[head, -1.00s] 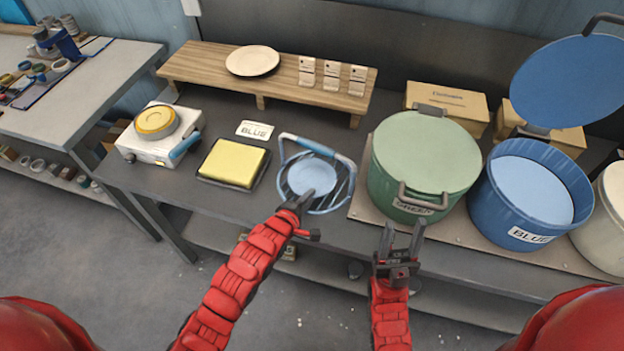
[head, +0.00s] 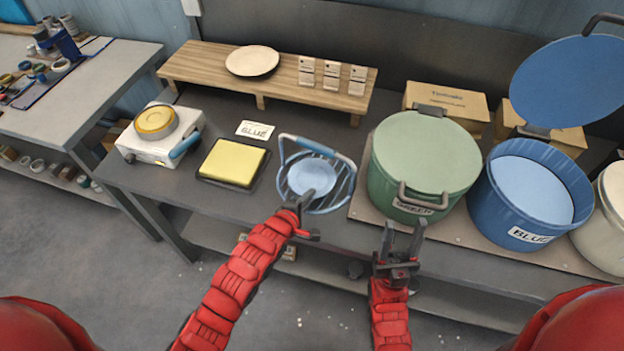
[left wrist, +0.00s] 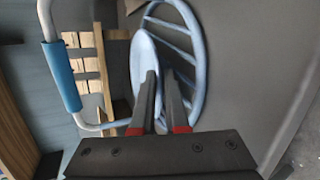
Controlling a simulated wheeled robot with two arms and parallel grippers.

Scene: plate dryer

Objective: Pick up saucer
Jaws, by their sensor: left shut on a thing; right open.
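The light blue saucer (head: 313,178) is in a blue wire rack (head: 337,197) with a raised handle, on the dark table. My left gripper (head: 306,198) is at the saucer's near edge and is shut on it. In the left wrist view the saucer (left wrist: 143,62) shows edge-on between the left gripper's fingers (left wrist: 160,95), beside the slatted rack (left wrist: 190,50). The fingers hide part of the saucer's near side, and I cannot tell whether it still touches the rack. My right gripper (head: 402,242) is open and empty in front of the table, below the green pot.
A green lidded pot (head: 425,155) and an open blue pot (head: 530,195) stand right of the rack. A yellow sponge-like block (head: 233,162) and a hot plate (head: 160,135) are to the left. A wooden shelf (head: 205,65) holding a cream plate (head: 252,61) stands behind.

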